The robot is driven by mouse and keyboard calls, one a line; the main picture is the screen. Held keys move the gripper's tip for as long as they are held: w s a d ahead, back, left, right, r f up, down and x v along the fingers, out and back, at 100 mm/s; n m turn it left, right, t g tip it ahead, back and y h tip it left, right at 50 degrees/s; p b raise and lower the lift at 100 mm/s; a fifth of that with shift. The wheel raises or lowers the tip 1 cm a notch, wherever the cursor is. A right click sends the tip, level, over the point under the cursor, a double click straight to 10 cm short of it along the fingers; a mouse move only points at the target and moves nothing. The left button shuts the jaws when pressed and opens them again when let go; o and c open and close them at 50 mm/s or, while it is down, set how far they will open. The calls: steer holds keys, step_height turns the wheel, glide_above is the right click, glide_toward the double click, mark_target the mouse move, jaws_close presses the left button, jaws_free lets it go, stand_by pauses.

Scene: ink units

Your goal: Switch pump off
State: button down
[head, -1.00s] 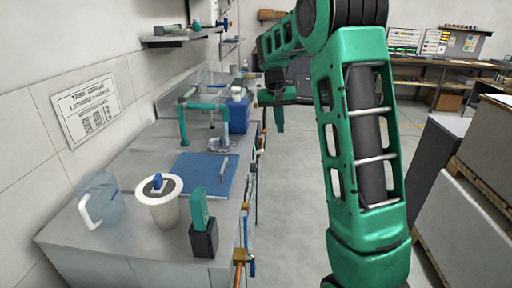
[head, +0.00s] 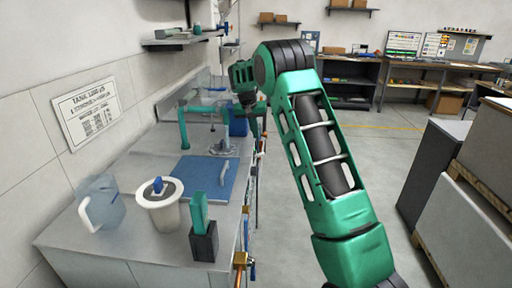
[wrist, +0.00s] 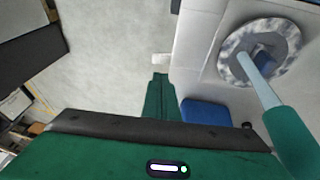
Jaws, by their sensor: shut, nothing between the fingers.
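My gripper (head: 256,127) is over the right edge of the bench near its far part, beside the blue container, pointing down. In the wrist view my gripper (wrist: 158,78) appears as narrow green fingers, shut and empty. I cannot make out for certain which part is the pump or its switch. Green pipework (head: 184,128) rises from the bench. A round grey flange (head: 222,149) lies by it; in the wrist view a similar flange (wrist: 236,72) has a blue piece (wrist: 263,58) at its centre. The blue container (head: 238,126) is partly hidden by my arm.
A blue mat (head: 195,182) with a pale handle lies on the bench. A white bucket (head: 167,217), a clear blue jug (head: 108,205) and a green-topped black block (head: 203,245) stand at the near end. Open floor (head: 385,150) is to the right.

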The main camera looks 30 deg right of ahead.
mark_target(258, 155)
steer(key=x, duration=1)
steer(key=shift+a, duration=0.15)
